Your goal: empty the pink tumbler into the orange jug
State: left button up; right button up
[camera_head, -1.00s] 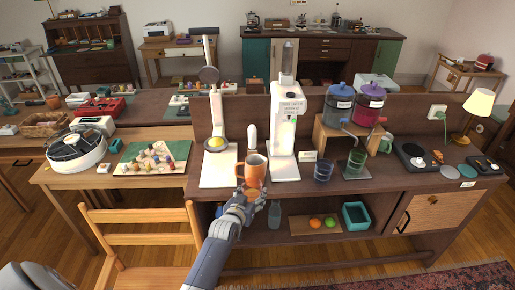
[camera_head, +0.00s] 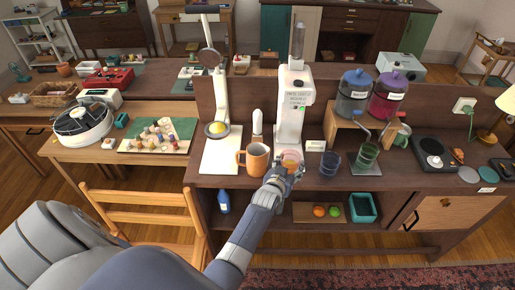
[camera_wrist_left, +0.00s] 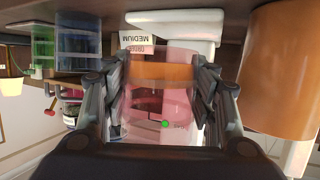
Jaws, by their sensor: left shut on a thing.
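The pink tumbler (camera_head: 291,157) is see-through and stands upright at the counter's front edge, right of the orange jug (camera_head: 257,160). My left gripper (camera_head: 284,171) is shut on it from the front. In the left wrist view, which is upside down, the tumbler (camera_wrist_left: 158,103) sits between the two fingers, and an orange-brown band shows through its wall. The orange jug (camera_wrist_left: 284,75) is close beside the gripper there. The jug stands upright with its handle to the left. I cannot tell whether the tumbler touches the counter. My right gripper is out of view.
A white dispenser (camera_head: 292,105) stands behind the tumbler. A blue glass (camera_head: 330,164) and a green glass (camera_head: 367,157) stand to the right. A white board (camera_head: 221,152) with a lever press lies left of the jug. A wooden chair (camera_head: 145,215) stands in front.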

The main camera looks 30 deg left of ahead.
aim_at(288, 151)
pick_arm(q)
jog(key=shift+a+r, duration=0.1)
jog(key=shift+r, duration=0.05)
